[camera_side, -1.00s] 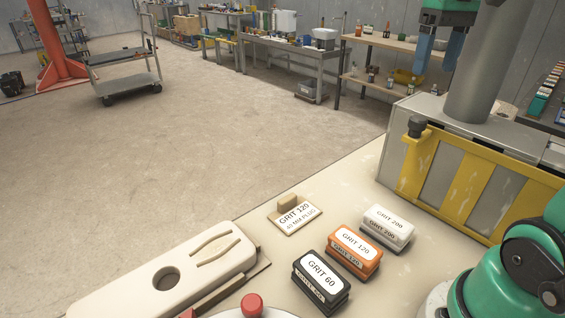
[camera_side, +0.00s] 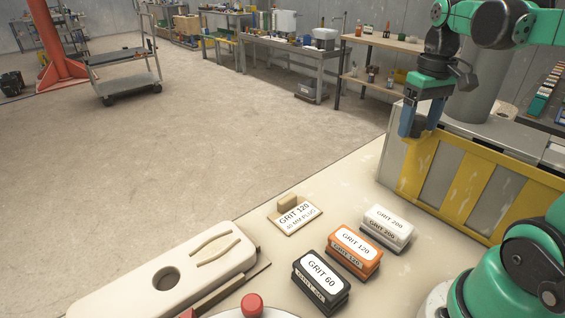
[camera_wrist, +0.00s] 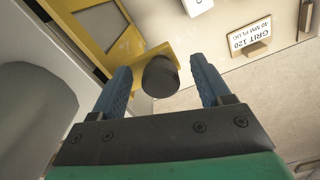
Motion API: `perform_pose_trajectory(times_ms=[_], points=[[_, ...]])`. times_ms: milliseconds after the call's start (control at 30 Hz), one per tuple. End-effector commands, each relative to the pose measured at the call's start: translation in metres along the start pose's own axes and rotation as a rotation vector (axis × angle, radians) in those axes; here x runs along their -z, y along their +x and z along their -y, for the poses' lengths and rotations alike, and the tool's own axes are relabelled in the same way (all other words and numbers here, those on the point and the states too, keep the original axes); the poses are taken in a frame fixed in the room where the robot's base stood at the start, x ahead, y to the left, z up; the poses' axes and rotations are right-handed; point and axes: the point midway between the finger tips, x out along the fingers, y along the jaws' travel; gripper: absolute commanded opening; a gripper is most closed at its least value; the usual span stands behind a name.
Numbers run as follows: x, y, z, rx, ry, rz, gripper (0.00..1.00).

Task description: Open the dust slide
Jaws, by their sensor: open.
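The dust slide is a yellow frame (camera_side: 437,152) with grey panels, against the front of a grey metal cabinet (camera_side: 397,152). A dark round knob (camera_side: 418,126) stands at its upper left corner. My gripper (camera_side: 421,128) is open at the knob, its two blue fingers on either side. In the wrist view the knob (camera_wrist: 160,78) sits between the spread fingers of my gripper (camera_wrist: 161,73), with gaps on both sides. The yellow frame (camera_wrist: 97,55) runs to the upper left there.
On the bench (camera_side: 330,205) lie a GRIT 120 plug plate (camera_side: 295,215) and black (camera_side: 320,282), orange (camera_side: 354,250) and white (camera_side: 387,228) grit blocks. A cream board (camera_side: 130,288) with a round hole lies at front left. The bench is clear left of the slide.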

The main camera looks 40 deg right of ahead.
Motion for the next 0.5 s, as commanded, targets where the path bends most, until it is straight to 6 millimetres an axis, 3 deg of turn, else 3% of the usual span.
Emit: perform_pose_trajectory(times_ms=[233,400,500], points=[[0.0,0.0009,0.0,0.0,0.0,0.0,0.7],[0.0,0.0008,0.0,0.0,0.0,0.0,0.22],[0.0,0.0007,0.0,0.0,0.0,0.0,0.0]])
